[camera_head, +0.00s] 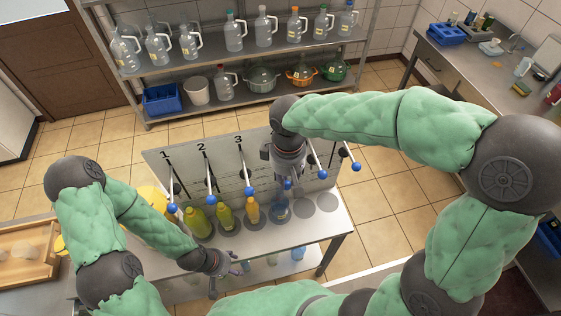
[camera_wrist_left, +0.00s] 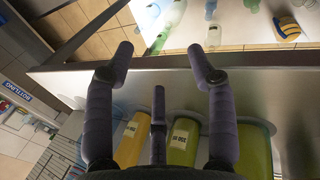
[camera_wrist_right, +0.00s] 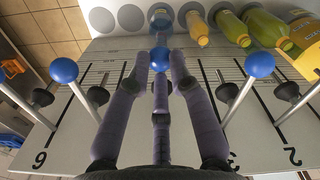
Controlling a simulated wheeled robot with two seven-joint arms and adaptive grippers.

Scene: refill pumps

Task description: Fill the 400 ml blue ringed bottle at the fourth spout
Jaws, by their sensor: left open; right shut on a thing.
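The blue ringed bottle (camera_head: 279,208) stands upright on the counter in the fourth place, partly behind my right gripper. Its top also shows in the right wrist view (camera_wrist_right: 160,17); its fill level cannot be told. My right gripper (camera_head: 288,180) is above and behind it, shut on the blue knob of the fourth lever (camera_wrist_right: 157,60). My left gripper (camera_head: 238,268) is open and empty at the counter's front edge. In the left wrist view, its fingers (camera_wrist_left: 165,65) point at the edge, with yellow and green bottles (camera_wrist_left: 181,143) beside them.
The pump panel (camera_head: 160,158) has levers with blue knobs on both sides of my right gripper. Filled yellow and green bottles (camera_head: 197,222) stand left of the blue one. Two round places (camera_head: 327,202) to its right are empty. A shelf (camera_head: 220,92) of jugs stands behind.

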